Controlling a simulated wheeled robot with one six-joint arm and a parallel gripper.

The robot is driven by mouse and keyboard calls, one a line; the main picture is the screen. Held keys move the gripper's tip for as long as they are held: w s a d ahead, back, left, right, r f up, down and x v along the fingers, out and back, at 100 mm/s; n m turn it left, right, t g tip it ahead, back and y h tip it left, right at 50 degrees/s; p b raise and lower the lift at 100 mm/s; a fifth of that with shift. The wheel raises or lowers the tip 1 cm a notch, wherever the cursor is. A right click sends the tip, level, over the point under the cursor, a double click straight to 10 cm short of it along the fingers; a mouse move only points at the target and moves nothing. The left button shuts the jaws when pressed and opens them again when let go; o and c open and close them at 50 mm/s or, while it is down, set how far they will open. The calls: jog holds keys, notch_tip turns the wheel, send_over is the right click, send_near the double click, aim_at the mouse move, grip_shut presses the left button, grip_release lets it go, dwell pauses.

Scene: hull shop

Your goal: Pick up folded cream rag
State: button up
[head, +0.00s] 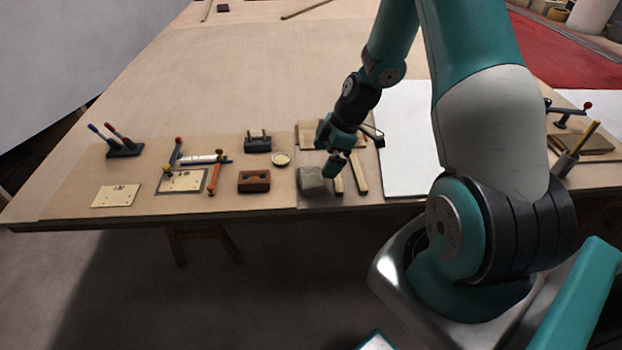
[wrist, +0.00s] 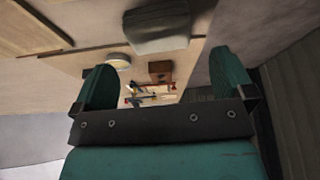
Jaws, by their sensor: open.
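The folded cream rag (head: 311,181) looks like a small greyish-cream pad lying near the front edge of the workbench. In the wrist view the rag (wrist: 157,27) shows at the top, beyond the fingertips and a little left of their middle. My gripper (head: 334,166) is just right of the rag and appears above the bench. In the wrist view my gripper (wrist: 165,78) has its two teal fingers spread, with nothing held between them. The rag is apart from both fingers there.
Two wooden strips (head: 358,174) lie right of the rag. A brown block (head: 254,181), a small round dish (head: 281,159) and a dark holder (head: 257,143) stand left. Clamps (head: 213,176) lie further left. A white sheet (head: 405,150) lies right. The bench's back is mostly clear.

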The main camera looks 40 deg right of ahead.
aim_at(312, 175)
jog(key=x, duration=0.2)
jog(key=shift+a+f, duration=0.15)
jog(key=shift+f, duration=0.2)
jog(key=x, duration=0.1)
jog(key=p+x, duration=0.1)
jog(key=x, duration=0.3)
jog(key=shift+w+a+r, duration=0.1)
jog(key=shift+w+a, duration=0.15)
jog(key=shift+w, duration=0.1)
jog(key=shift+c, duration=0.2)
jog(key=c, duration=0.6)
